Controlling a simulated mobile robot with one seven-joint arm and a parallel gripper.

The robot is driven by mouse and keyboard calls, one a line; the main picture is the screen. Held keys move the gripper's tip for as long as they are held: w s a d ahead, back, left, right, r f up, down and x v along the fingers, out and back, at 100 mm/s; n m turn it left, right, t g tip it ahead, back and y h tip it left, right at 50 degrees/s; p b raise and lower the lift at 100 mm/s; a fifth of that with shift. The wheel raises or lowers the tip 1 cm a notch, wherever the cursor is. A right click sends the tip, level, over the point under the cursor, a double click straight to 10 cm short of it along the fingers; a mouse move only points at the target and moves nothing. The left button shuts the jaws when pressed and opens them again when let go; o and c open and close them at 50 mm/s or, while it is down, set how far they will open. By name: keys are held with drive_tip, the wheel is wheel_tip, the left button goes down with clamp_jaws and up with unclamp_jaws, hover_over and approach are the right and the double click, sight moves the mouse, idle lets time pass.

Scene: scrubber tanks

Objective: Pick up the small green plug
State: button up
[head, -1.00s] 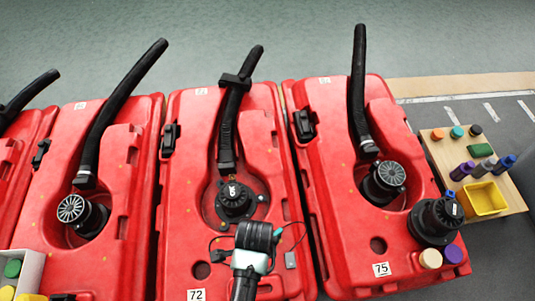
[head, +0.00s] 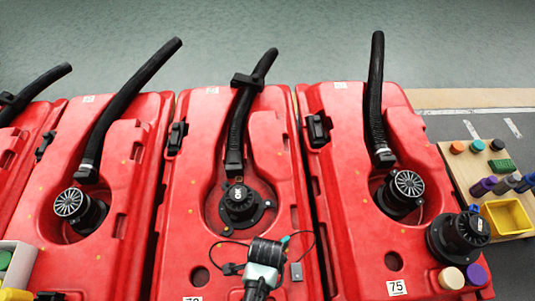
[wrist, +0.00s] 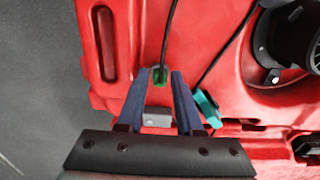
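The small green plug (wrist: 160,76) sits at the end of a black cable in the wrist view, over the red tank. My gripper (wrist: 161,71) has its two dark blue fingers apart, one on each side of the plug. I see gaps beside the plug; I cannot tell whether its fingertips are level with it or above it. In the head view my arm's end hangs over the near part of the middle red tank (head: 175,245) and hides the fingers. I cannot make out the green plug there.
A grey box (wrist: 157,117) lies between the fingers' bases in the wrist view. A teal piece (wrist: 207,108) is close by the right finger. A black cable loops nearby. The black motor (head: 241,203) and hose (head: 240,120) stand farther back on the tank.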

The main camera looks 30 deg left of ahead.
drive_tip(key=shift+r, duration=0.1)
clamp_jaws()
drive_tip(key=shift+r, duration=0.1)
wheel_tip(320, 180, up, 10)
drive_tip(key=p, duration=0.6)
